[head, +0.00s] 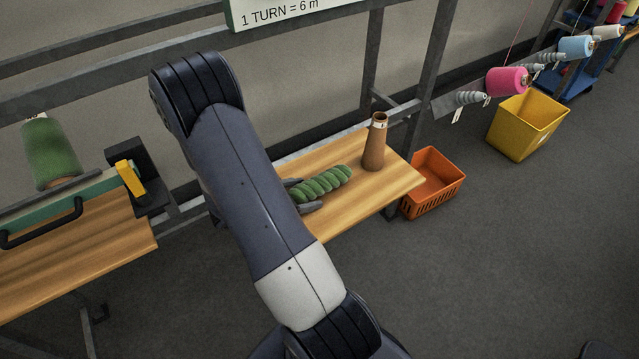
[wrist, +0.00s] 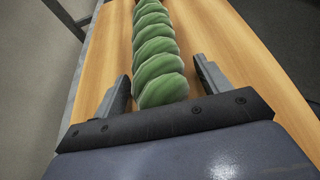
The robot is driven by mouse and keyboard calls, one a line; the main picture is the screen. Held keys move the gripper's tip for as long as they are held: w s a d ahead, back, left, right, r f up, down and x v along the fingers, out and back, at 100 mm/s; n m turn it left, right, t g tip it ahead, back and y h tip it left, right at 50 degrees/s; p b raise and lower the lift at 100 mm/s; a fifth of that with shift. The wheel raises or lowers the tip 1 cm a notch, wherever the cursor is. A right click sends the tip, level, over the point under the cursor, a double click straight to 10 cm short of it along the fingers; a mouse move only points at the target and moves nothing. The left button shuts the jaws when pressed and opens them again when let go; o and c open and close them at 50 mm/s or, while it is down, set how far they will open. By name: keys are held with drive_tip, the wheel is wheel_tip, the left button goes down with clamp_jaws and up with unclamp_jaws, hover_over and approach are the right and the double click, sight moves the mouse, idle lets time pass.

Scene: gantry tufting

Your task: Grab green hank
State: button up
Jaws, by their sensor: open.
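The green hank (head: 325,184) is a twisted roll of yarn lying on the wooden table (head: 388,184). My gripper (head: 297,195) is at the hank's near left end, with one finger on each side of it. In the wrist view the hank (wrist: 155,52) runs away from my gripper (wrist: 164,82) up the picture. Its near end lies between the two open fingers, with a gap on each side. My arm hides the left part of the table in the head view.
A brown cone (head: 375,143) stands on the table beyond the hank. An orange basket (head: 433,182) and a yellow bin (head: 527,125) are on the floor to the right. A green yarn cone (head: 50,152) is at the left. Grey frame posts (head: 374,60) rise behind the table.

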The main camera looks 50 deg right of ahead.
drive_tip(key=shift+c, duration=0.4)
drive_tip(key=c, duration=1)
